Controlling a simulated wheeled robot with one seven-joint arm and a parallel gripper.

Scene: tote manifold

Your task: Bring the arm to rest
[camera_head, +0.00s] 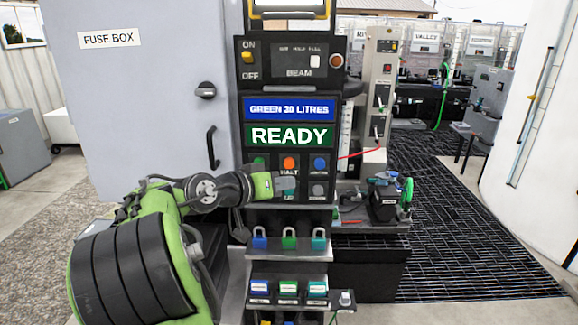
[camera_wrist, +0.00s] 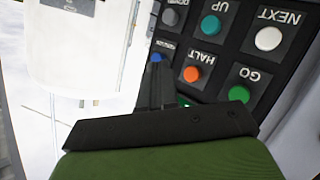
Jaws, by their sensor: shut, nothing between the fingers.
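My arm reaches in from the lower left in the head view, green and black. My gripper (camera_head: 287,187) is in front of the lower part of the button panel (camera_head: 305,177), below the orange HALT button (camera_head: 289,163). It hides part of the lower button row. In the wrist view my gripper (camera_wrist: 157,72) is shut and empty, with its narrow dark fingers close to the panel's blue button (camera_wrist: 155,57). I cannot tell whether the fingers touch the panel.
Above the panel, the display (camera_head: 289,136) reads READY. Below are shelves with several padlocks (camera_head: 289,239) and labelled blocks (camera_head: 288,289). A grey fuse box (camera_head: 140,90) stands left. A bench with a dark device (camera_head: 384,200) is right. Black grated floor (camera_head: 470,240) lies open further right.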

